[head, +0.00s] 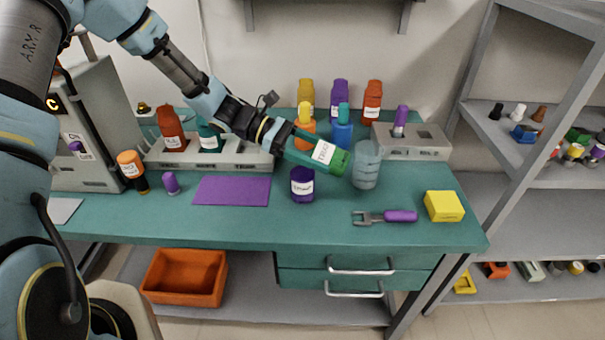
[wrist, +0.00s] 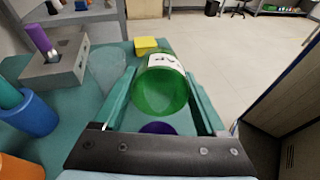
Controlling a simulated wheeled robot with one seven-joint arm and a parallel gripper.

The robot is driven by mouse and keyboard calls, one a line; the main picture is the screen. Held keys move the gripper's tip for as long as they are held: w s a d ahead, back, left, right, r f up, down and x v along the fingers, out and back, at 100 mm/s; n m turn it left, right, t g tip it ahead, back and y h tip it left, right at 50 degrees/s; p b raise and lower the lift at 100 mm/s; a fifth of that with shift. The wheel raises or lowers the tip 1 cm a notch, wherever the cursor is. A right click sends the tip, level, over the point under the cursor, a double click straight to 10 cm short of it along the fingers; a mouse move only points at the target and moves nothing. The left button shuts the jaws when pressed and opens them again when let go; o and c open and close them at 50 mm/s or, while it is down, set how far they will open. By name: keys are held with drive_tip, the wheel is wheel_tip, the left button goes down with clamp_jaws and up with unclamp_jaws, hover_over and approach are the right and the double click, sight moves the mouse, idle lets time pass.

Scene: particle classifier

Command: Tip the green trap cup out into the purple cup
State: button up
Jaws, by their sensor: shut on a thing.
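The green trap cup (head: 335,160) has a white label and lies tilted on its side in my gripper (head: 318,153). The gripper's fingers are shut on it. In the wrist view the green cup (wrist: 162,85) sits between the two fingers (wrist: 165,100), its translucent green end facing the camera. The purple cup (head: 302,186) stands upright on the green table, just below and left of the held cup in the head view. A small part of a purple shape (wrist: 157,128), likely the purple cup, shows under the green cup in the wrist view. Whether anything is inside either cup is not visible.
A clear beaker (head: 366,165) stands close to the right of the held cup. A purple-handled tool (head: 398,216) and yellow block (head: 443,206) lie at right. A purple mat (head: 232,190) lies left. Orange (head: 305,132) and blue (head: 342,133) bottles stand behind.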

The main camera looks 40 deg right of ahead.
drive_tip(key=shift+w+a+r+g+h, duration=0.1)
drive_tip(key=shift+w+a+g+h, duration=0.25)
drive_tip(key=shift+g+h, duration=0.2)
idle(0.4)
drive_tip(key=shift+w+a+r+g+h+b, duration=0.2)
drive_tip(key=shift+w+g+h+b, duration=0.15)
drive_tip(key=shift+g+h+b, duration=0.5)
drive_tip(key=shift+w+a+r+g+h+b, duration=0.15)
drive_tip(key=shift+w+g+h+b, duration=0.25)
drive_tip(key=shift+g+b, duration=0.7)
idle(2.1)
drive_tip(key=shift+w+a+r+g+h, duration=0.1)
drive_tip(key=shift+a+r+g+h, duration=0.05)
drive_tip(key=shift+r+g+h, duration=0.6)
idle(0.6)
drive_tip(key=shift+w+a+r+g+h, duration=0.15)
drive_tip(key=shift+r+g, duration=0.15)
drive_tip(key=shift+r, duration=0.25)
drive_tip(key=shift+w+r+g+h, duration=0.15)
drive_tip(key=shift+r+g, duration=0.1)
drive_tip(key=shift+r, duration=0.35)
drive_tip(key=shift+a+r+g+h, duration=0.15)
drive_tip(key=shift+r+g, duration=0.15)
drive_tip(key=shift+r, duration=0.25)
